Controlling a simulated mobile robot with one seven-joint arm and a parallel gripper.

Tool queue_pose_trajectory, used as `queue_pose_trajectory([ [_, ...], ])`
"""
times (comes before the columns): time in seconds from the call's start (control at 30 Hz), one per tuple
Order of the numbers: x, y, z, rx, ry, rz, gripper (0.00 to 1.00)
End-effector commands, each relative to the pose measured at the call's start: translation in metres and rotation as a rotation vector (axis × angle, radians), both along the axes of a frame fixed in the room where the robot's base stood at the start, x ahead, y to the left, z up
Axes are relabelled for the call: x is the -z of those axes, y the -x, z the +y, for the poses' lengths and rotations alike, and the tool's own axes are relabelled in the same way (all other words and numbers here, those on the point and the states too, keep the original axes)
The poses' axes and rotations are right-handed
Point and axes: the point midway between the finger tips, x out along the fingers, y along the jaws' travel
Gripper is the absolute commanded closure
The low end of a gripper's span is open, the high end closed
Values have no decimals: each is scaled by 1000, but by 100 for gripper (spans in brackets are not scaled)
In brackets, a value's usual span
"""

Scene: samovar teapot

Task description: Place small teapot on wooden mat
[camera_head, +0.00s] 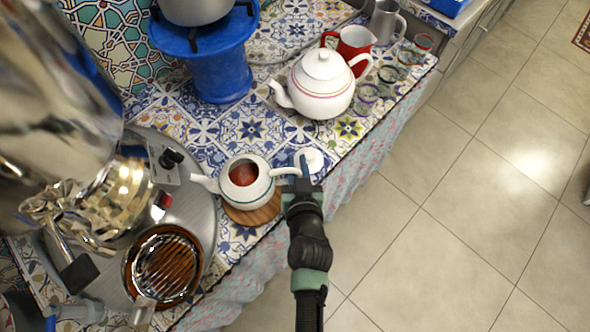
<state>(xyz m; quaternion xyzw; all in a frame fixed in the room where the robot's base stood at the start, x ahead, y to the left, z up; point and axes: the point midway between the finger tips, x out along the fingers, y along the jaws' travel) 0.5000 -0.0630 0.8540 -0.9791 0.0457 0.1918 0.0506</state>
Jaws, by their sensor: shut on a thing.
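The small white teapot (245,195) is lidless, with a green band and reddish-brown liquid inside. It stands upright over the round wooden mat (262,215); whether its base touches the mat is hard to tell from above. Its spout points left. My gripper (302,182) is at the teapot's right side, shut on its handle (286,171). Part of the handle is hidden by the gripper. A white lid-like disc (312,160) lies on the tiles just beyond the gripper.
A large white teapot (320,85), a red jug (352,44), a grey pitcher (386,22) and several glasses stand at the back right. A blue burner (208,62) is behind. A large shiny samovar (70,110) and a metal tray (205,215) fill the left.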

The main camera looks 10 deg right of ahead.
Motion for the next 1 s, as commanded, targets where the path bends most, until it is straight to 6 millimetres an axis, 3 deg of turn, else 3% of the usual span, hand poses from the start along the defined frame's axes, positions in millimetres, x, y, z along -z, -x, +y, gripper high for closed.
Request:
queue_pose_trajectory([
  [0.1, 21, 0, 1, -1, -4, 0, 100],
  [0.2, 29, -1, 1, 0, -2, -2, 100],
  [0.63, 34, -1, 0, 1, -2, -2, 100],
  [0.67, 34, 0, 0, -1, 1, 2, 74],
  [0.8, 34, 0, 0, -1, 1, 2, 49],
  [1.0, 34, 0, 0, -1, 1, 2, 49],
])
